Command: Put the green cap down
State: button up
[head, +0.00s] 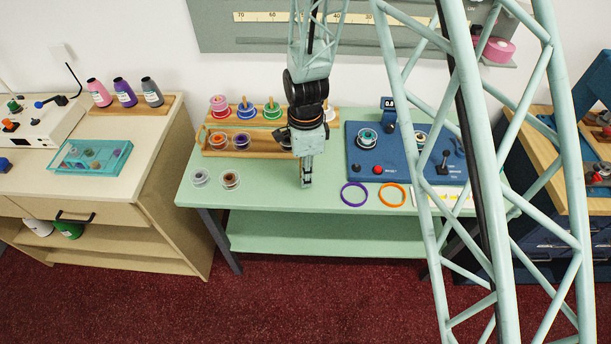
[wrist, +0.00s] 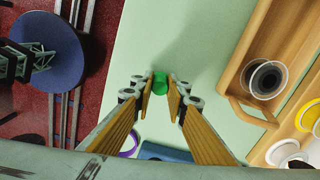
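A small green cap (wrist: 160,84) shows in the wrist view, between the tips of my gripper (wrist: 160,88). Both fingertips appear to press on its sides. In the head view my gripper (head: 306,184) points straight down, low over the pale green counter (head: 265,190), near its front edge. The cap cannot be made out in the head view. Whether its far end touches the counter is not clear.
A wooden spool rack (head: 225,150) stands behind my gripper. Two loose spools (head: 230,180) lie left. A blue device (head: 350,172), purple ring (head: 354,194) and orange ring (head: 392,195) are right. The counter between loose spools and gripper is clear.

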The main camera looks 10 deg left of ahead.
jog(key=shift+f, duration=0.1)
jog(key=o, duration=0.6)
jog(key=shift+o, duration=0.2)
jog(key=shift+r, duration=0.2)
notch_tip(320, 180, up, 12)
jog(key=p, duration=0.1)
dwell(0.5)
jog(key=shift+f, duration=0.1)
dwell(0.5)
